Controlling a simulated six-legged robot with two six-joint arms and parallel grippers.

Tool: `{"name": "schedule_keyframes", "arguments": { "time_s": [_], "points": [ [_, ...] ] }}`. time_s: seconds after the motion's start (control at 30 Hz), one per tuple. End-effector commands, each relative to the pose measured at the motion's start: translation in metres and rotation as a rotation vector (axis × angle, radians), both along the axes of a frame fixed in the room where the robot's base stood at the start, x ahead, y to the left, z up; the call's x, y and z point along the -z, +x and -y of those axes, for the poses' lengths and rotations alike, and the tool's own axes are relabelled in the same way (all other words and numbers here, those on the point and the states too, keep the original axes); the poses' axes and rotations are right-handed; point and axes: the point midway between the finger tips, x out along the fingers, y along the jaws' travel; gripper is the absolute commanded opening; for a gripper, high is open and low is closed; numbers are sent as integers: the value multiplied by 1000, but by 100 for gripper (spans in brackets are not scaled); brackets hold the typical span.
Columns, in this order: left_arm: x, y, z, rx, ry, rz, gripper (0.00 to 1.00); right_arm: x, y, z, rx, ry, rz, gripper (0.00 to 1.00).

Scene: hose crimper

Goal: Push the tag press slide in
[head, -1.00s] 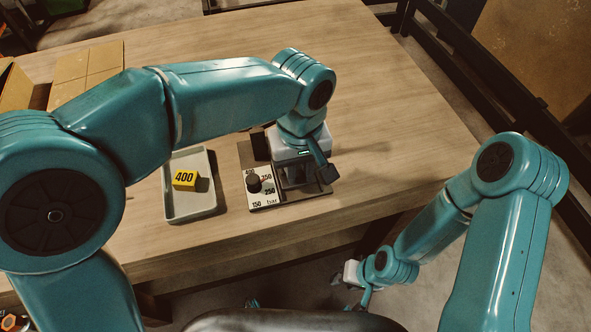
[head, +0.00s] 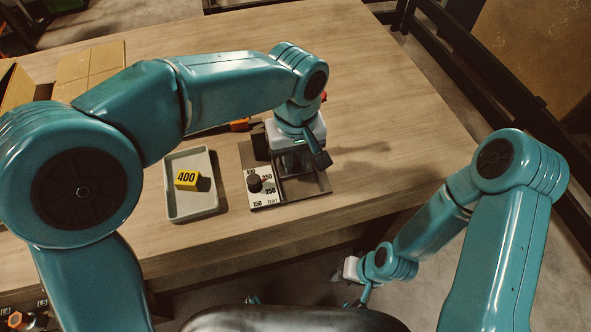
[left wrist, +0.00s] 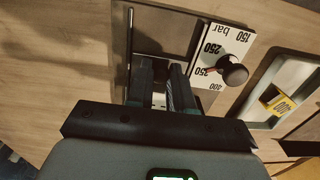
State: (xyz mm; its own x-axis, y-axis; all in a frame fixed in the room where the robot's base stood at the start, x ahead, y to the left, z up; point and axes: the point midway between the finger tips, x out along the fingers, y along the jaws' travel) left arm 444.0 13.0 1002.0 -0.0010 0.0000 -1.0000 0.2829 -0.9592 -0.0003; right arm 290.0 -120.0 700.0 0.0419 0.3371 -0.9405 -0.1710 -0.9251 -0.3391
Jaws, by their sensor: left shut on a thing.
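The tag press (head: 312,184) stands on the wooden table, with a dark base and a dial plate (head: 265,197) marked up to 400 bar and a black knob. My left gripper (head: 297,163) is over its right part, body pale, fingers mostly hidden from above. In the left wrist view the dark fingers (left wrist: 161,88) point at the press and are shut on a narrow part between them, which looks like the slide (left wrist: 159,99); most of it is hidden. My right gripper (head: 345,274) hangs low off the table's front edge, too small to read.
An orange thing (head: 239,125) and a red thing (head: 323,97) show partly behind my left arm. An open cardboard box (head: 88,72) stands far left. The table right of the press is clear.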

Motion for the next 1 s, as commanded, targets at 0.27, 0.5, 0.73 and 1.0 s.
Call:
{"name": "schedule_keyframes", "arguments": {
  "time_s": [0.27,0.5,0.73,1.0],
  "points": [
    [-2,8,-2,-1,-3,5,0,-5,0,0,0,0,0,43],
    [-2,14,-4,-1,-2,4,0,-8,0,0,0,0,0,43],
    [-2,19,-5,0,-2,5,0,-12,0,0,0,0,0,43],
    [-2,22,-6,-1,-3,8,0,-12,0,0,0,0,0,43]
  ]
}}
